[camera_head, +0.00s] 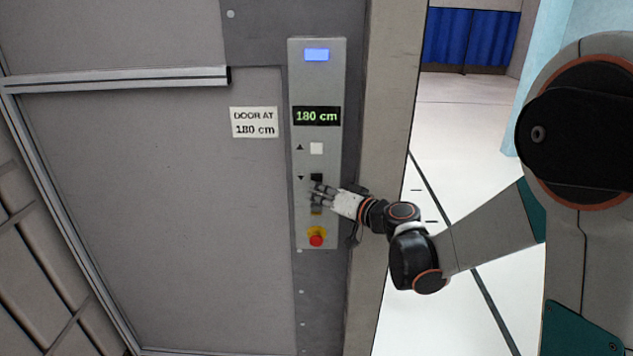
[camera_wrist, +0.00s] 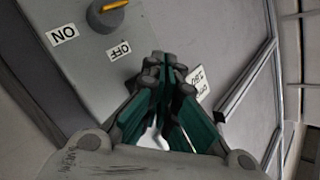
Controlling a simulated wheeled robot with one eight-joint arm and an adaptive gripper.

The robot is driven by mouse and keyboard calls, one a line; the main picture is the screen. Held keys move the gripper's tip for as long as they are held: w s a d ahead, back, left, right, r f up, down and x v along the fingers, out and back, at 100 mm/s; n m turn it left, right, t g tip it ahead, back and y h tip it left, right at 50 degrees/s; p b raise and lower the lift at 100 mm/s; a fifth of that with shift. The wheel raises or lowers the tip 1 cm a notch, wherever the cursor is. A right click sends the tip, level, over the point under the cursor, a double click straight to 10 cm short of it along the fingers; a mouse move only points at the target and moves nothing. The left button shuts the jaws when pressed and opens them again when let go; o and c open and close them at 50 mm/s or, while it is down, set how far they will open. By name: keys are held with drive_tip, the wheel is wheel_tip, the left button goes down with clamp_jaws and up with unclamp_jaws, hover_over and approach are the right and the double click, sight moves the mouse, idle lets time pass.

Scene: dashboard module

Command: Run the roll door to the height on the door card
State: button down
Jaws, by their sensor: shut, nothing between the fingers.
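The door card (camera_head: 254,122) reads "DOOR AT 180 cm", and the display (camera_head: 317,116) on the grey control panel (camera_head: 330,80) reads "180 cm". Below the display are a white up button (camera_head: 316,148) and a dark down button (camera_head: 316,177). My gripper (camera_head: 316,195) is shut and empty, in front of the panel just below the down button; I cannot tell if it touches. It partly hides a yellow part above the red stop button (camera_head: 316,239). In the wrist view, the shut fingertips (camera_wrist: 165,62) are near a knob (camera_wrist: 105,16) with ON and OFF labels.
A blue screen (camera_head: 317,54) tops the panel. A grey surface with a pale horizontal bar (camera_head: 120,79) lies to the left. A post (camera_head: 385,120) stands right of the panel, then open floor (camera_head: 465,120) and a blue curtain (camera_head: 470,38).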

drive_tip(key=shift+s, duration=0.15)
drive_tip(key=shift+s+a, duration=0.1)
drive_tip(key=shift+s, duration=2.3)
drive_tip(key=s+d+f+g+h, duration=0.1)
drive_tip(key=s+d+g+h, duration=0.1)
drive_tip(key=s+d+h, duration=0.3)
drive_tip(key=s+d+m+g+h, duration=0.1)
drive_tip(key=s+d+g+h, duration=0.2)
drive_tip(key=s+d, duration=1.1)
drive_tip(key=s+h, duration=0.3)
drive_tip(key=s, duration=0.6)
drive_tip(key=shift+s+f, duration=0.35)
drive_tip(key=shift+s, duration=0.05)
